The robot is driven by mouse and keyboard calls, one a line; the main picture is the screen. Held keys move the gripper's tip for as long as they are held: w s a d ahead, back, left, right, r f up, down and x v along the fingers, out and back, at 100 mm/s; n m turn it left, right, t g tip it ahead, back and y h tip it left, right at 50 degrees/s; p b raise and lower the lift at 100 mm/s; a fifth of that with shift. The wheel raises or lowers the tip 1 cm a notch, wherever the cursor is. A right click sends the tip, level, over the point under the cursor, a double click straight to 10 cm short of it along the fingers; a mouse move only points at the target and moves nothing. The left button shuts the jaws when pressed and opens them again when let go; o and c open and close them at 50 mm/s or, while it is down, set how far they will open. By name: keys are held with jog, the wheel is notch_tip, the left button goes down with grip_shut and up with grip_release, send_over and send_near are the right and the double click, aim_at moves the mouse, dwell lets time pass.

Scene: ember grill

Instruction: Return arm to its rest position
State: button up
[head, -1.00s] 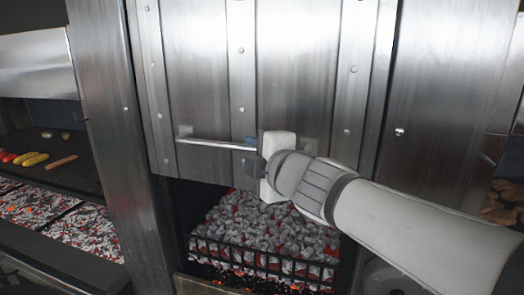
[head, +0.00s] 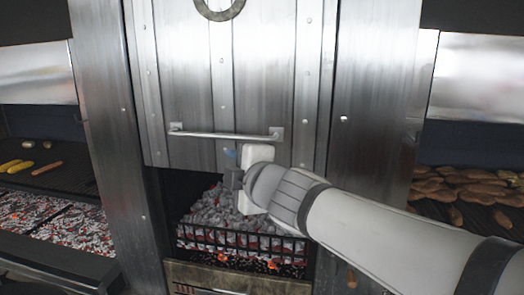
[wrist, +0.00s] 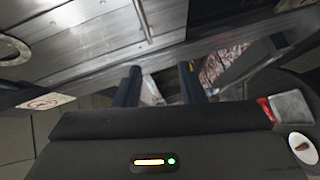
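My gripper (head: 232,168) is in front of the metal firebox, just below the right end of the bar handle (head: 225,135) on the steel door (head: 205,85). In the head view the whole handle shows, and the gripper appears apart from it. In the wrist view the two dark fingers of my gripper (wrist: 158,82) stand apart with nothing held between them. My pale arm reaches in from the lower right of the head view. The door is raised above an opening with glowing coals (head: 225,210).
A black grate (head: 240,240) fences the coals. A grill (head: 60,182) with vegetables and sausage stands at the left over embers (head: 75,232). Another grill at the right carries many browned pieces of food (head: 465,185). Steel posts (head: 110,120) flank the door.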

jog(key=s+d+f+m+g+h+b, duration=0.3)
jog(key=d+f+m+h, duration=0.5)
jog(key=d+f+m, duration=0.6)
jog(key=s+d+f+m+g+b, duration=0.2)
jog(key=s+d+f+m+g, duration=0.1)
jog(key=s+f, duration=0.3)
jog(key=s+d+f+m+g+b, duration=0.2)
jog(key=s+f, duration=0.5)
jog(key=f, duration=0.4)
jog(key=d+m+g, duration=0.1)
jog(key=m+g, duration=0.1)
jog(key=m, duration=0.1)
jog(key=shift+d, duration=0.25)
